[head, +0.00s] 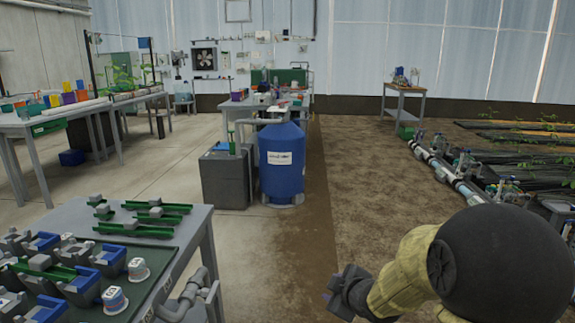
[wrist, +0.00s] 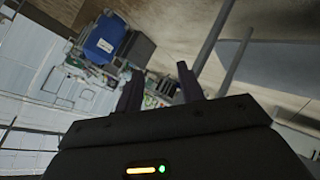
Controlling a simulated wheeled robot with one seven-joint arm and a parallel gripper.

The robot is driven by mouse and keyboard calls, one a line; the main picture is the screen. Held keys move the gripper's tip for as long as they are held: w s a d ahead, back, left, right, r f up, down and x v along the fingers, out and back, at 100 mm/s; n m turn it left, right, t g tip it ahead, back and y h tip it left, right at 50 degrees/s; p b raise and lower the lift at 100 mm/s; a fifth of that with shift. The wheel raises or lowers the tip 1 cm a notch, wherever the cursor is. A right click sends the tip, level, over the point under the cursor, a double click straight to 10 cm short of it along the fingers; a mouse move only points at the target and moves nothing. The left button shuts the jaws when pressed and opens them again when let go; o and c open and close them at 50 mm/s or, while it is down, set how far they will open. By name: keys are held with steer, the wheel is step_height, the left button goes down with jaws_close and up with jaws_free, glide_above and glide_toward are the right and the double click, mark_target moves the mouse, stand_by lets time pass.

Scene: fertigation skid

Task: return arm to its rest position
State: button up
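My arm is in the lower right of the head view, with a large dark rounded link and a yellowish sleeve. My gripper (head: 346,291) is at its left end, low in the picture, to the right of the near table and over the floor. In the wrist view, my gripper (wrist: 158,78) has two dark fingers standing apart with nothing between them. It is open and empty, and touches nothing that I can see. The wrist view is strongly tilted.
A near table (head: 205,228) at lower left holds blue and green parts and white tubs; a grey pipe fitting (head: 190,292) is at its edge. A blue tank (head: 281,165) stands ahead and also shows in the wrist view (wrist: 105,38). The brown floor (head: 355,190) ahead is clear.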

steer(key=s+d+m+g+h+p, duration=0.2)
steer(key=s+m+g, duration=0.2)
steer(key=s+m, duration=0.45)
steer(key=s+d+m+g+h+p, duration=0.1)
steer(key=s+d+m+g+p, duration=0.3)
steer(key=s, duration=0.8)
step_height(320, 180, up, 38)
steer(key=a+p, duration=0.2)
steer(key=p, duration=3.4)
steer(key=shift+w+m, duration=0.15)
steer(key=shift+m, duration=0.2)
steer(key=shift+f, duration=0.1)
steer(key=shift+w, duration=0.1)
